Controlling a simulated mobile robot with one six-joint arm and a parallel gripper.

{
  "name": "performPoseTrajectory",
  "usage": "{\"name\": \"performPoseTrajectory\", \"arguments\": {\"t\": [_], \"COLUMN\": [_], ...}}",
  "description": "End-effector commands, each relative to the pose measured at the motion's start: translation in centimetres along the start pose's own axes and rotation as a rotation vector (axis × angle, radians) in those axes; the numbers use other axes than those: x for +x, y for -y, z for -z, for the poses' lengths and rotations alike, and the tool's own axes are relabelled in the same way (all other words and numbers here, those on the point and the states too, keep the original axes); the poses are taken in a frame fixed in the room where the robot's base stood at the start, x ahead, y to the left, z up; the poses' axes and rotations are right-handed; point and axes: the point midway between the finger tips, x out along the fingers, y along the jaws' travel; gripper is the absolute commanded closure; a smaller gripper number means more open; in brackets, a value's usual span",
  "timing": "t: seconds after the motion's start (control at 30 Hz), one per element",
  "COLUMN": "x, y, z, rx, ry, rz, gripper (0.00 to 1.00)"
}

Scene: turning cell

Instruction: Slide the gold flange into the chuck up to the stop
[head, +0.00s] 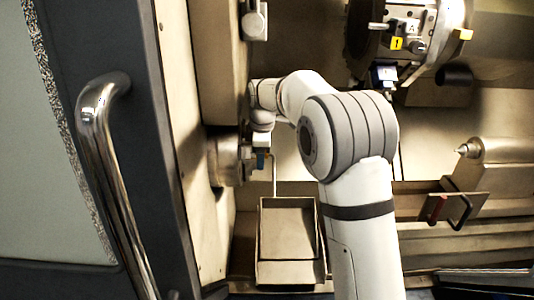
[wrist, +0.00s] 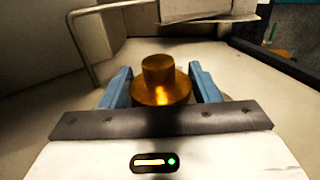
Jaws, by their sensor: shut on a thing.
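The gold flange (wrist: 162,88) shows in the wrist view as a round disc with a narrower boss on it. My gripper (wrist: 160,76) is shut on it, with one blue finger on each side. In the head view the chuck (head: 225,160) is a round metal body on the left wall of the machine. My gripper (head: 262,158) is close to its right side there. The flange cannot be made out in the head view. Whether the flange touches the chuck or is inside it cannot be told.
A tray (head: 262,245) stands below the chuck, with a thin bent pipe (head: 275,178) above it. The tool turret (head: 408,38) is at the upper right and the tailstock (head: 500,155) at the right. A door handle (head: 105,180) is at the left.

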Motion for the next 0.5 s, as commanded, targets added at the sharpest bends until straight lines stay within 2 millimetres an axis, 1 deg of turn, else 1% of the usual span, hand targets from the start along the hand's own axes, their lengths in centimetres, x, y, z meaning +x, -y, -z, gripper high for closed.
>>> {"name": "performPoseTrajectory", "arguments": {"t": [0.1, 0.13, 0.43, 0.5], "x": [0.19, 0.21, 0.15, 0.14], "y": [0.07, 0.07, 0.05, 0.04], "z": [0.24, 0.23, 0.22, 0.21], "rx": [-0.001, -0.001, 0.000, 0.000], "ry": [0.000, 0.000, 0.000, 0.000], "rz": [0.003, 0.003, 0.002, 0.001], "gripper": [0.80, 0.43, 0.19, 0.19]}}
